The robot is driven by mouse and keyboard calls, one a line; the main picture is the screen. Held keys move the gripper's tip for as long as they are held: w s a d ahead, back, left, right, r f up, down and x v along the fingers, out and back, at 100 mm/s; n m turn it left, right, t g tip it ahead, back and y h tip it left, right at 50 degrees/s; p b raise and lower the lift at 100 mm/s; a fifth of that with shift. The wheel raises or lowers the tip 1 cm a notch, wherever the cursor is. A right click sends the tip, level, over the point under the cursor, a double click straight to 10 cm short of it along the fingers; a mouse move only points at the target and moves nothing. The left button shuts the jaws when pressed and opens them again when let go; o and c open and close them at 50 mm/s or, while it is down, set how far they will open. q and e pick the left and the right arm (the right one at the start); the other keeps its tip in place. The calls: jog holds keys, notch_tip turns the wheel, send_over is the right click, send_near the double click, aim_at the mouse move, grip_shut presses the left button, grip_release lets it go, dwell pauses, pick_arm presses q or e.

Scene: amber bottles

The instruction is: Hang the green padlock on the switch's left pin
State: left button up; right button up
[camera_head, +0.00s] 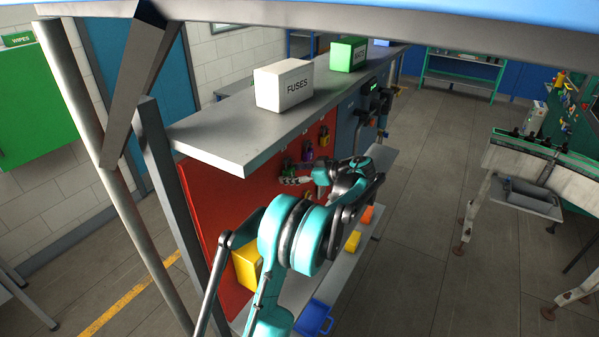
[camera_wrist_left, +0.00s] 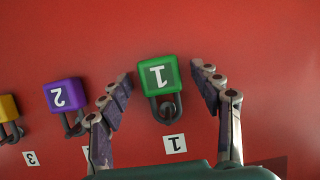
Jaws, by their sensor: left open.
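The green padlock (camera_wrist_left: 157,75), marked 1, hangs on the red board and appears upside down in the left wrist view. Its dark shackle points down in that picture, toward a white tag marked 1 (camera_wrist_left: 175,143). My left gripper (camera_wrist_left: 161,80) is open, with one finger on each side of the padlock and a visible gap on both sides. In the head view my left gripper (camera_head: 293,180) is at the red board beside the small green padlock (camera_head: 287,167). My right gripper is not in view. I cannot clearly make out the switch or its left pin.
A purple padlock (camera_wrist_left: 62,95) marked 2 hangs close beside one finger, and a yellow padlock (camera_wrist_left: 8,108) is further left. A metal shelf (camera_head: 225,138) with a FUSES box (camera_head: 283,85) overhangs the red board. A blue bin (camera_head: 314,318) is on the lower ledge.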

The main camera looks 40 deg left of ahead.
pick_arm(q)
jog(key=c, duration=1.3)
jog(key=shift+r, duration=0.25)
jog(key=shift+r, duration=0.3)
jog(key=shift+d, duration=0.1)
jog(key=shift+w+d+b, duration=0.2)
jog(key=shift+d+b, duration=0.05)
jog(key=shift+d, duration=1.45)
jog(key=shift+w+d+b, duration=0.2)
jog(key=shift+d+b, duration=0.05)
jog(key=shift+d, duration=1.45)
